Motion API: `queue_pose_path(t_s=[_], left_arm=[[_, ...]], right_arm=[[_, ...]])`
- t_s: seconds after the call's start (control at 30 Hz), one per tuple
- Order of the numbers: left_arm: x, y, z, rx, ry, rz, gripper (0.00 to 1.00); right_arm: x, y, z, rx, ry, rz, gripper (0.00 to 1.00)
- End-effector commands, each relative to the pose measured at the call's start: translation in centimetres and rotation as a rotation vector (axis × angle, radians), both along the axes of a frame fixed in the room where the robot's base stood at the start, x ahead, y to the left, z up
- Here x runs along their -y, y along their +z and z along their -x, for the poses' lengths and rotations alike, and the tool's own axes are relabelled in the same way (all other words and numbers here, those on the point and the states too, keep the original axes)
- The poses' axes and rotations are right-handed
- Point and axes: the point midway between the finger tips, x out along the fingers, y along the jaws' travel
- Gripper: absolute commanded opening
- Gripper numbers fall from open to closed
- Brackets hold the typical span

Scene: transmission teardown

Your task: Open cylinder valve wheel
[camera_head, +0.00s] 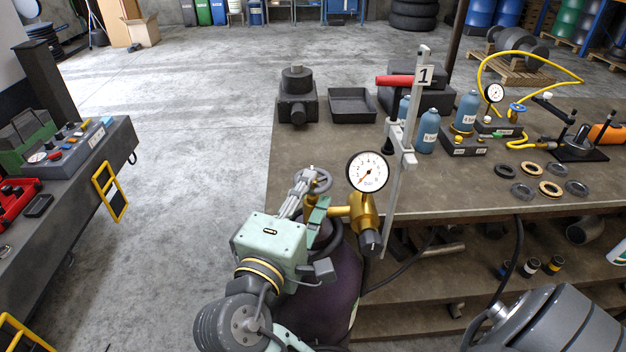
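The gas cylinder (340,285) is dark purple and stands upright at the front edge of the workbench, partly hidden by my arm. Its grey valve wheel (322,180) shows at the top. A brass regulator (362,213) with a white round gauge (367,171) sits to the right of the wheel. My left gripper is not in view.
A metal stand (405,150) marked "1" rises close to the regulator. The workbench (450,180) holds a black tray (352,104), blue bottles (428,130) and several rings (551,189). A dark bench (75,180) stands at the left, with free floor (200,130) between.

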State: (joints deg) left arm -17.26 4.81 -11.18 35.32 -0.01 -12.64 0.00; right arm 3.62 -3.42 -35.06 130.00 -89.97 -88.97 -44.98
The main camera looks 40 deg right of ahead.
Motion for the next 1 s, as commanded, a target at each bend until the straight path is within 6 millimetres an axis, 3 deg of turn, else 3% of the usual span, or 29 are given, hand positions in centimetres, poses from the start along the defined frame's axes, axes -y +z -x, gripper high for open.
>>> queue_pose_path(t_s=[0.23,0.57,0.9,1.0], left_arm=[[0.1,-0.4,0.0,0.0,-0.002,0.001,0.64],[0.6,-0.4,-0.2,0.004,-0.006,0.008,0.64],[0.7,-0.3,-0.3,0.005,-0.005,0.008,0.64],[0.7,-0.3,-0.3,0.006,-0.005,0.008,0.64]], right_arm=[[2.5,0.0,-1.8,0.001,0.0,0.002,0.29],[2.8,0.0,-2.1,0.0,0.002,0.0,0.29],[2.8,0.0,-2.1,0.0,0.002,0.0,0.0],[2.8,0.0,-2.1,-0.001,0.002,-0.001,0.0]])
